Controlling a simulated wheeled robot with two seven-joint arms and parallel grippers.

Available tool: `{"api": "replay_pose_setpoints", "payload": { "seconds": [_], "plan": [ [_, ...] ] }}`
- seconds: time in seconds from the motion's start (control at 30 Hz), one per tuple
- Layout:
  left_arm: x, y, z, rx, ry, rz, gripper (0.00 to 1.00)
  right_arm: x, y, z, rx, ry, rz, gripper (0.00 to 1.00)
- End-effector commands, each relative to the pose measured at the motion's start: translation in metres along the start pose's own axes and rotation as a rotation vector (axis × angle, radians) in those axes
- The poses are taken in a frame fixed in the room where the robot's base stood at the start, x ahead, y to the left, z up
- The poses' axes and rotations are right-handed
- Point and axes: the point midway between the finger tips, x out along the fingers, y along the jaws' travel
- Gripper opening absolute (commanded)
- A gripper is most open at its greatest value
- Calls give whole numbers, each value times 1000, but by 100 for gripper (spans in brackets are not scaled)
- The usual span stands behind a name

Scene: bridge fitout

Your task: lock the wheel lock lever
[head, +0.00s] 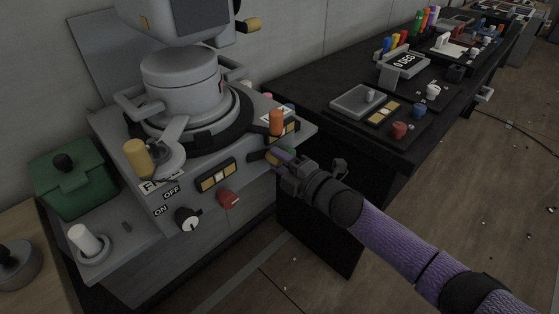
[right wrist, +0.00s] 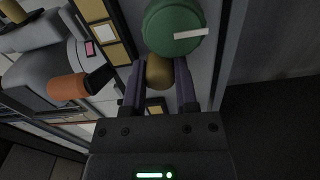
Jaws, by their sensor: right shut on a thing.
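My right gripper (head: 281,158) reaches in from the right to the front face of the grey wheel console (head: 185,95). It is shut on a small tan knob (right wrist: 160,72), which sits between the two fingertips in the right wrist view. In the head view this knob (head: 272,158) is partly covered by the fingers, and a short dark arm beside it points left. No label on it can be read, so I take it as the wheel lock lever by its place. My left gripper is not in view.
A green round knob with a white mark (right wrist: 175,28) lies just past the fingertips. An orange-handled lever (head: 277,121) stands close above. A red knob (head: 228,199) and ON/OFF dial (head: 187,218) are left of the gripper. A dark bench (head: 310,95) stands behind; floor at right is open.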

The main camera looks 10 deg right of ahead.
Motion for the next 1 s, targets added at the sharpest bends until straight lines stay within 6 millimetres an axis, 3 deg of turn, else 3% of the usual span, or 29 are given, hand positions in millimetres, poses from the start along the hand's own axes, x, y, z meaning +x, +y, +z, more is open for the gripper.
{"api": "replay_pose_setpoints", "payload": {
  "seconds": [0.27,0.3,0.43,0.77,0.87,1.0],
  "plan": [
    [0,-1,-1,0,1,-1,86,0,0,0,-1,0,1,0],
    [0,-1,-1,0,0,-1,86,0,0,0,-1,0,1,43],
    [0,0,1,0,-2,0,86,0,0,0,0,0,1,71],
    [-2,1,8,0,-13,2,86,-3,1,0,0,0,1,72],
    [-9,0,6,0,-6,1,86,-17,2,0,1,0,0,72],
    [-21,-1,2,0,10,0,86,-50,4,0,0,-1,-2,72]
  ]
}}
